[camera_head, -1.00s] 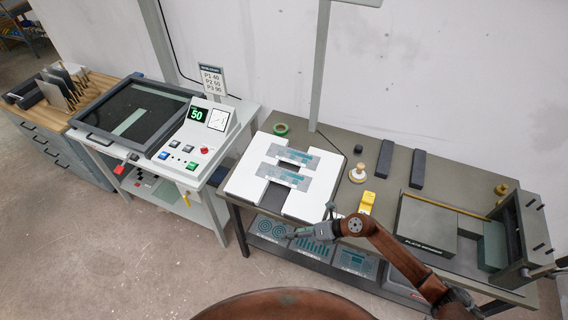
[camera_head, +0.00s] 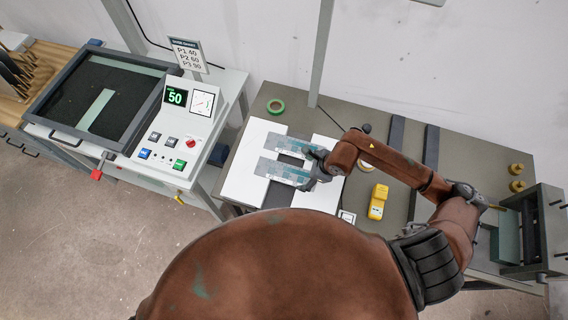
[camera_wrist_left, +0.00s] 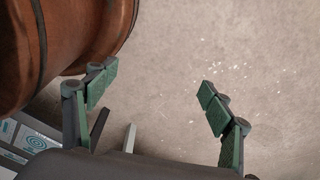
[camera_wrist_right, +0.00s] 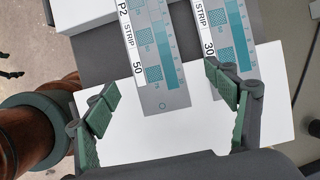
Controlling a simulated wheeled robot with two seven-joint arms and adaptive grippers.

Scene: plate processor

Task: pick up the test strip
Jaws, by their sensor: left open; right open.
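Two grey-teal printed strips lie side by side across white blocks. The near strip (camera_head: 282,171) reads "P2 STRIP 50" in the right wrist view (camera_wrist_right: 157,62); the far strip (camera_head: 288,145) reads "STRIP 30" there (camera_wrist_right: 238,45). My right gripper (camera_head: 315,170) is open and empty at the right end of the near strip. In the right wrist view the fingertips (camera_wrist_right: 163,86) lie either side of that strip, the right one overlapping the far strip's end. Their height above it is unclear. My left gripper (camera_wrist_left: 158,92) is open and empty over bare floor, outside the head view.
White blocks (camera_head: 247,187) rest on the grey table. A yellow device (camera_head: 378,202), green tape roll (camera_head: 275,107) and dark bars (camera_head: 431,147) are nearby. A processor with a "50" display (camera_head: 176,96) stands left. A press-like frame (camera_head: 540,220) stands at the right end.

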